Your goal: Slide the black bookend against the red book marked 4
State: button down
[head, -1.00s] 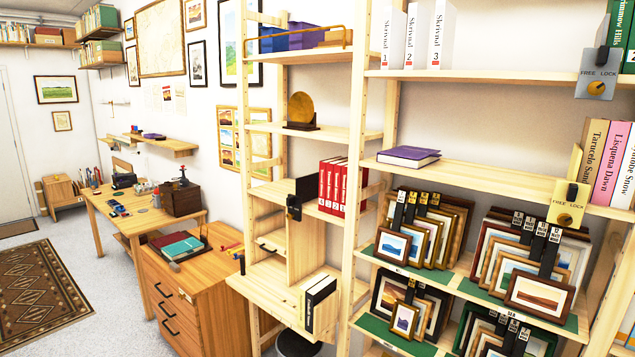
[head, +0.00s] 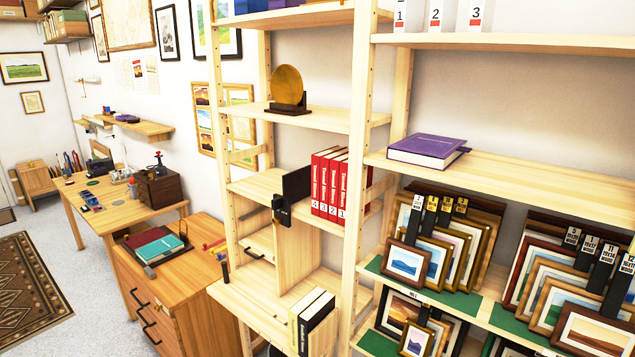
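The black bookend (head: 297,187) stands upright on the middle shelf, just left of a row of red books. A black knob or clamp (head: 281,209) is at its front lower edge. The red book marked 4 (head: 316,184) appears to be the leftmost of the row, nearest the bookend; its number is small. In this view the plate's edge lies close to that book. I cannot tell whether they touch. The other red books (head: 340,190) stand upright to its right. My gripper is not in view.
A wooden shelf post (head: 358,170) rises just right of the red books. Below, white and black books (head: 310,322) stand on a lowered wooden flap. A purple book (head: 428,148) lies on the shelf to the right. A wooden drawer cabinet (head: 178,290) stands at lower left.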

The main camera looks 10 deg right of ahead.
aim_at(296, 184)
jog(key=i+j+z, duration=0.25)
jog(key=j, duration=0.3)
jog(key=i+j+z, duration=0.25)
jog(key=j, duration=0.3)
jog(key=j+z, duration=0.25)
jog(key=j, duration=0.3)
jog(key=i+j+z, duration=0.1)
jog(key=j+z, duration=0.15)
jog(key=j, duration=0.4)
